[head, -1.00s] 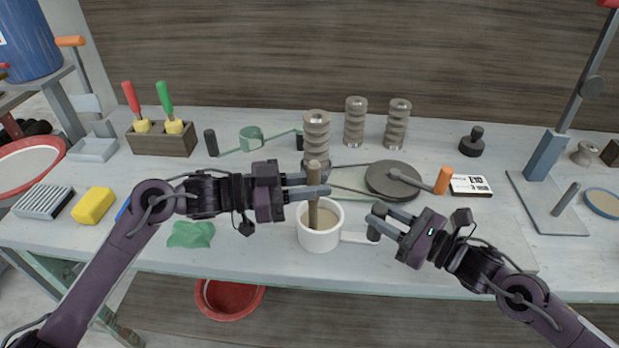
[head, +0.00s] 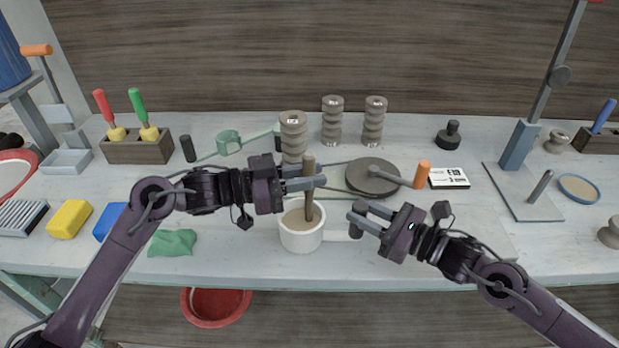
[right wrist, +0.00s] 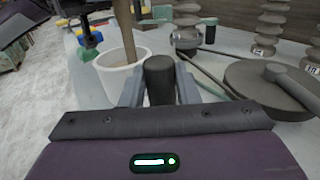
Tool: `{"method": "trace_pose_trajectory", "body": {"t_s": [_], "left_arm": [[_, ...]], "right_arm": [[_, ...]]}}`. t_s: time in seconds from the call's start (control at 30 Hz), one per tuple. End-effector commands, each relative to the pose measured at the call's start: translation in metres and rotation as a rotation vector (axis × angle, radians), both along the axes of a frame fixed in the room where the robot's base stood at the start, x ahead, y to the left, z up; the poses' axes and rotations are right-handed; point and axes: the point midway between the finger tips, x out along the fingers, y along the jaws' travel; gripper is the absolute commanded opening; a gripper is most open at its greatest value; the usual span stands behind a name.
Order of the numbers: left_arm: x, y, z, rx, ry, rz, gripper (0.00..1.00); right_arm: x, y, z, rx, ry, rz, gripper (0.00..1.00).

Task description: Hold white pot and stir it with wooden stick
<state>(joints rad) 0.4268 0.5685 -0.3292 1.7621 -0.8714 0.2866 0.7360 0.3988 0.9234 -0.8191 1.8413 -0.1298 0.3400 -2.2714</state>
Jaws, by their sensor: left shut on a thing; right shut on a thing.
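The white pot (head: 301,241) stands near the front edge of the table with tan liquid in it. Its handle ends in a dark grip (head: 356,228), pointing right. My right gripper (head: 366,218) is shut on that dark grip; in the right wrist view the grip (right wrist: 160,80) sits between the fingers, with the pot (right wrist: 113,78) just beyond. The wooden stick (head: 309,196) stands nearly upright with its lower end in the pot, hidden by the liquid. My left gripper (head: 310,183) is shut on the stick above the pot rim.
A grey round disc (head: 371,177) with an orange-ended handle (head: 422,174) lies behind the pot. Several ribbed grey cylinders (head: 293,138) stand farther back. A green cloth (head: 173,242) lies left of the pot. The table front right of the pot is mostly clear.

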Motion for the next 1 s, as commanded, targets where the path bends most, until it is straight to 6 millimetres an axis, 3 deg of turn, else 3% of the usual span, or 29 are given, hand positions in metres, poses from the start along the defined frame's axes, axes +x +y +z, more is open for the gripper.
{"method": "trace_pose_trajectory", "body": {"t_s": [0.37,1.0], "left_arm": [[-0.007,0.016,0.003,0.0,-0.001,0.0,0.0],[-0.007,0.015,0.055,0.001,-0.003,0.0,0.0]], "right_arm": [[0.0,0.0,0.0,-0.001,0.001,-0.001,0.0],[0.0,0.0,0.0,-0.001,-0.001,-0.002,0.0]]}}
